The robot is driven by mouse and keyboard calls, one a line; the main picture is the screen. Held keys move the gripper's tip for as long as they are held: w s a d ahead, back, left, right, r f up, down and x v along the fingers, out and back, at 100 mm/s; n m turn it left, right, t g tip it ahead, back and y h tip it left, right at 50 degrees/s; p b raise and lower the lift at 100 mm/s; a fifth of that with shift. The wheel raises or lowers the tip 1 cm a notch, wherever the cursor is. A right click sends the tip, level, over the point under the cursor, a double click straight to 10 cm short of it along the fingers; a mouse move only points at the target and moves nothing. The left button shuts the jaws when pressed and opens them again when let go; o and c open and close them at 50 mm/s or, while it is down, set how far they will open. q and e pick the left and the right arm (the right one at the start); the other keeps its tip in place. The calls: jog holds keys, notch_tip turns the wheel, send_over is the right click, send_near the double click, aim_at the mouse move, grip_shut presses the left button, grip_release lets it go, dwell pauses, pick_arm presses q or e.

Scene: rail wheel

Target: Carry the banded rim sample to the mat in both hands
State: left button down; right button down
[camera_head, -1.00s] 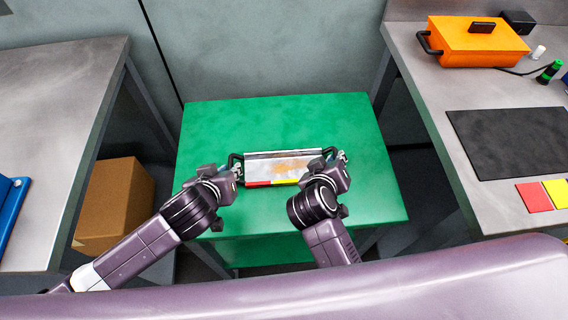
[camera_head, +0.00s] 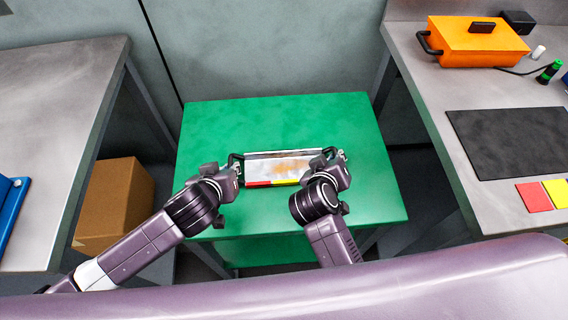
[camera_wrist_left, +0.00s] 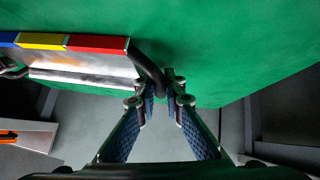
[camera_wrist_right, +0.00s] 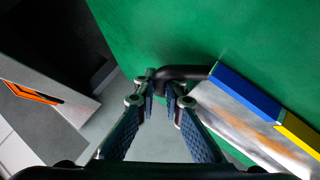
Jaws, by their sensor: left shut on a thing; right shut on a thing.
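The banded rim sample (camera_head: 278,167) is a silvery, rust-stained piece with black handles at both ends, over the green table. A red, yellow and blue band runs along one edge, clear in the left wrist view (camera_wrist_left: 42,41); the blue and yellow parts show in the right wrist view (camera_wrist_right: 246,95). My left gripper (camera_head: 238,172) is shut on the left-end handle, and its fingers show around the handle in the left wrist view (camera_wrist_left: 167,84). My right gripper (camera_head: 338,160) is shut on the right-end handle, also in the right wrist view (camera_wrist_right: 160,82). I cannot tell whether the sample touches the table.
The green table (camera_head: 210,125) is otherwise clear. A dark mat (camera_head: 512,142) lies on the right steel bench, beside red and yellow patches (camera_head: 535,197). An orange case (camera_head: 470,45) stands behind the mat. A cardboard box (camera_head: 115,200) is under the left bench (camera_head: 60,90).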

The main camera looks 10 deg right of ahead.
pick_arm(q)
jog(key=shift+w+r, duration=0.25)
pick_arm(e)
jog(key=shift+w+r, duration=0.25)
jog(key=shift+r, duration=0.05)
pick_arm(q)
jog(key=shift+r, duration=0.1)
pick_arm(e)
jog(key=shift+r, duration=0.1)
